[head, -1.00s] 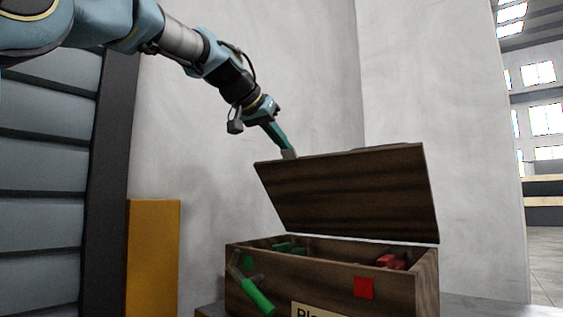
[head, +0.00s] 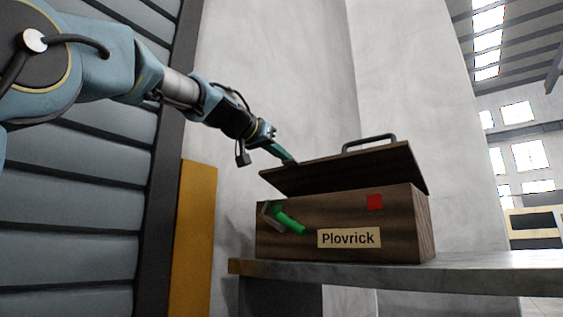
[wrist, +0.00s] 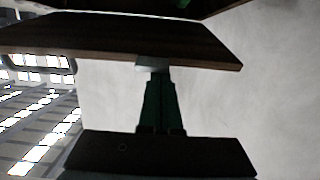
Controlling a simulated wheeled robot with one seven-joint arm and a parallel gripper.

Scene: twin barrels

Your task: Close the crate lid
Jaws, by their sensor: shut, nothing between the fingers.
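The wooden crate (head: 290,245) stands on a grey ledge, with a "Plovrick" label, a red square and a green-handled lever on its front. Its dark wooden lid (head: 350,168) is tilted partly open above it and has a dark handle on top. My gripper (head: 291,161) is shut and empty, with its fingertips at the lid's left upper edge. In the wrist view the fingertips (wrist: 152,64) appear against the edge of the lid (wrist: 110,36). The crate's inside is hidden in the head view now.
The grey ledge (head: 480,275) extends to the right of the crate and is clear there. A yellow panel (head: 192,240) stands to the left, beside a slatted grey shutter (head: 70,220). A pale wall (head: 290,90) rises behind the crate.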

